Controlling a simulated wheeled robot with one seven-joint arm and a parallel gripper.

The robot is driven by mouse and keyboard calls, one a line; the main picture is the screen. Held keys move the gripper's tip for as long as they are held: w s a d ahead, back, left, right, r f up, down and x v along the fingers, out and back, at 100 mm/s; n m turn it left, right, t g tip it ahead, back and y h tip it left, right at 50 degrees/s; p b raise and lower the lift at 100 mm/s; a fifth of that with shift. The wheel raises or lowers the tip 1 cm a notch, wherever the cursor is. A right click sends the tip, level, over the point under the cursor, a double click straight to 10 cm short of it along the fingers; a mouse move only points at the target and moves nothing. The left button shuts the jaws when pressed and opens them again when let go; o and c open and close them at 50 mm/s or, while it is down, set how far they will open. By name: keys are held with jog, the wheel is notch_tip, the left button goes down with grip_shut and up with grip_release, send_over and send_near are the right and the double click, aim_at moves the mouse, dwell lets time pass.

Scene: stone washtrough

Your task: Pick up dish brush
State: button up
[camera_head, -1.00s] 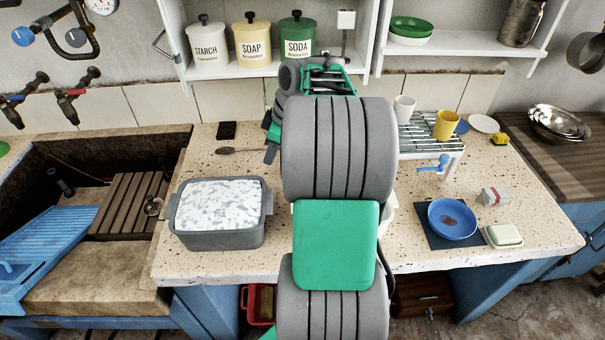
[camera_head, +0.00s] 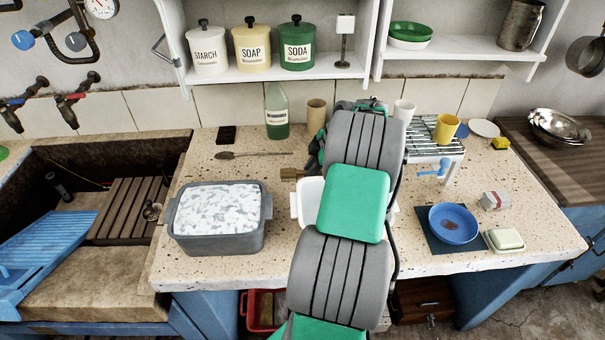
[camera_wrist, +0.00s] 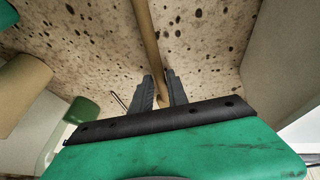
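A wooden handle (camera_wrist: 148,40), which looks like the dish brush's, runs from the top of the wrist view down between the fingers of my gripper (camera_wrist: 160,76). The fingers are apart, one on each side of the handle, and I see no clear grip on it. Whether the handle touches a finger I cannot tell. In the head view a small brown piece, probably part of the dish brush (camera_head: 291,173), shows at the left of my arm, above the white basin. My arm hides the rest of it and most of the gripper.
A white basin (camera_head: 309,213) stands partly behind my arm. A tan cup (camera_head: 316,115) and a green bottle (camera_head: 276,112) stand behind. A spoon (camera_head: 252,154) lies left of the gripper. A wire rack (camera_head: 424,140) with cups is at right; a grey tub (camera_head: 219,242) is at left.

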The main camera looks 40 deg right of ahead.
jog(key=shift+c, duration=0.3)
grip_shut()
jog(key=shift+r, duration=0.1)
notch_tip(320, 180, up, 10)
jog(key=shift+c, duration=0.7)
grip_release()
grip_shut()
